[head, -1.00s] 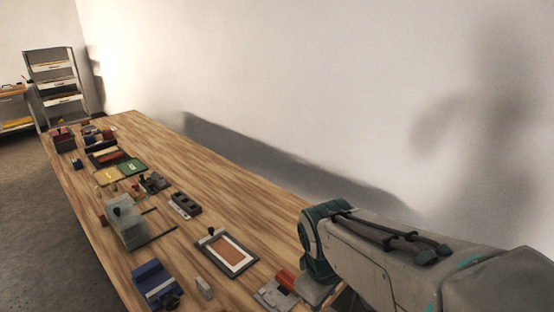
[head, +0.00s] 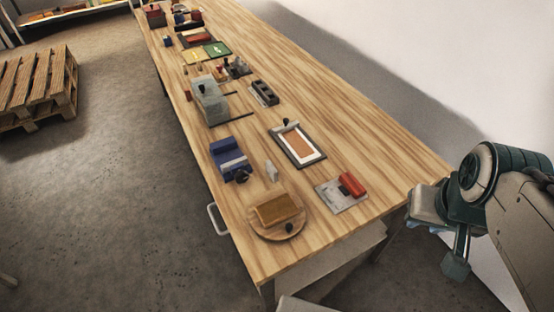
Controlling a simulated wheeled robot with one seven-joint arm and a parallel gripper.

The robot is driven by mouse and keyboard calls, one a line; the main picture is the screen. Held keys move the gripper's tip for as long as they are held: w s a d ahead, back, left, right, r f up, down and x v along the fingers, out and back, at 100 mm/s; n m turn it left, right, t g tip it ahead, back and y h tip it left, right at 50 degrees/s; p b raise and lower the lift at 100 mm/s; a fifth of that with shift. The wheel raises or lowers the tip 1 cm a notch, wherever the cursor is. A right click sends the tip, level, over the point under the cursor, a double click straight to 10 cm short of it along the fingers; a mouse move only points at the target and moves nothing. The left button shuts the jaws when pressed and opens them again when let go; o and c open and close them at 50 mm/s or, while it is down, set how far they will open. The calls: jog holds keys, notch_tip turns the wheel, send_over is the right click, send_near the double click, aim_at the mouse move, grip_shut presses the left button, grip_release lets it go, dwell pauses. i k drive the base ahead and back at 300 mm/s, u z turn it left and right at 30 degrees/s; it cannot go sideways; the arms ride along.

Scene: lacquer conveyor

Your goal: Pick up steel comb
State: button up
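I cannot pick out a steel comb for certain. A small pale grey upright piece (head: 271,171) stands on the wooden table (head: 330,110) between the blue device and the framed tray; it is too small to tell what it is. My gripper (head: 442,243) hangs at the right, beyond the table's near right corner and apart from everything on it. Parts of the fingers show below the wrist, but the gap between them is unclear. I see nothing held.
Near the front lie a round wooden board (head: 290,231) with a brown block (head: 277,210), a grey plate with a red roller (head: 351,184), a framed tray (head: 315,155) and a blue device (head: 230,158). Several items crowd the far end. A pallet (head: 40,85) stands on the floor left.

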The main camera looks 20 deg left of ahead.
aim_at(271, 171)
jog(key=z, duration=2.15)
jog(key=k, duration=1.4)
jog(key=u, duration=1.75)
jog(key=i, duration=0.5)
jog(key=u, duration=0.05)
